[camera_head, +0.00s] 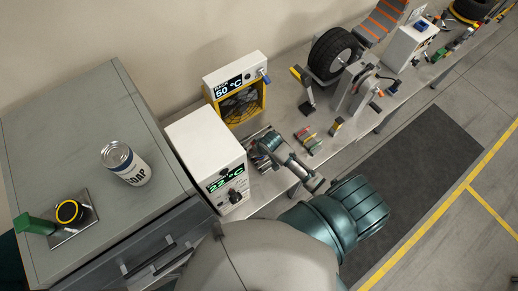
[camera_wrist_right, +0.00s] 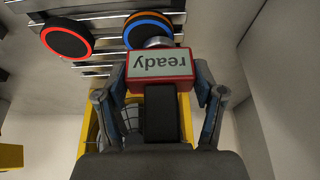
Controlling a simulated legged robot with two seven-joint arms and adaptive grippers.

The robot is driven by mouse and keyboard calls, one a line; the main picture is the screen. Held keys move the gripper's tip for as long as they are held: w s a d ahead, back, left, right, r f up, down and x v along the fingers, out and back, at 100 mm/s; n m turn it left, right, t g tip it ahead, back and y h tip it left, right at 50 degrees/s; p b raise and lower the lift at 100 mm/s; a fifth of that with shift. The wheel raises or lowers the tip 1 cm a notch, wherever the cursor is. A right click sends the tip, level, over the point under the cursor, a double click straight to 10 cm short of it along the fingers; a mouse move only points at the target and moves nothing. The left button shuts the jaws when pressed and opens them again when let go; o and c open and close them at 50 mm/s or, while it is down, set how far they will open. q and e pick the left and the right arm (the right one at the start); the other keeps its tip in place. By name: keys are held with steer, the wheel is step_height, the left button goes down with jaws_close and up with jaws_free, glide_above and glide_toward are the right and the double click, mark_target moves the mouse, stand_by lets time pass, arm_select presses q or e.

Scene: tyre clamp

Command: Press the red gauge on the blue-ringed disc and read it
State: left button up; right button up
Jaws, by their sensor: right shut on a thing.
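The red gauge (camera_wrist_right: 160,82) is held between the fingers of my right gripper (camera_wrist_right: 160,92) in the right wrist view. Its pale screen reads "ready", upside down in the picture. Its round grey tip points at a dark disc with a blue ring (camera_wrist_right: 147,26), which also shows orange along its edge. The tip overlaps the disc's lower edge; I cannot tell if they touch. In the head view my right gripper (camera_head: 284,158) is beside the white 22 °C box, and the gauge is hard to make out there. My left gripper is out of view.
A red-ringed disc (camera_wrist_right: 66,41) sits left of the blue-ringed one, before metal slats. The white 22 °C box (camera_head: 212,152) and yellow 50 °C heater (camera_head: 238,92) stand close to my right gripper. Tools (camera_head: 308,138) and a tyre (camera_head: 333,53) are farther along the bench.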

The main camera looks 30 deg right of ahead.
steer(key=shift+d, duration=0.15)
steer(key=shift+d+f, duration=0.1)
steer(key=shift+d, duration=0.15)
steer(key=shift+d+f, duration=0.4)
steer(key=shift+d, duration=0.4)
steer(key=shift+a, duration=1)
steer(key=shift+d+f, duration=0.15)
steer(key=shift+d, duration=0.2)
steer(key=shift+s+d, duration=0.1)
steer(key=shift+d, duration=0.1)
steer(key=shift+d+f, duration=0.15)
steer(key=shift+s+a, duration=0.1)
steer(key=shift+a, duration=0.25)
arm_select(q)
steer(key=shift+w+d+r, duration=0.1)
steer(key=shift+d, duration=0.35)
arm_select(e)
steer(key=shift+d, duration=0.1)
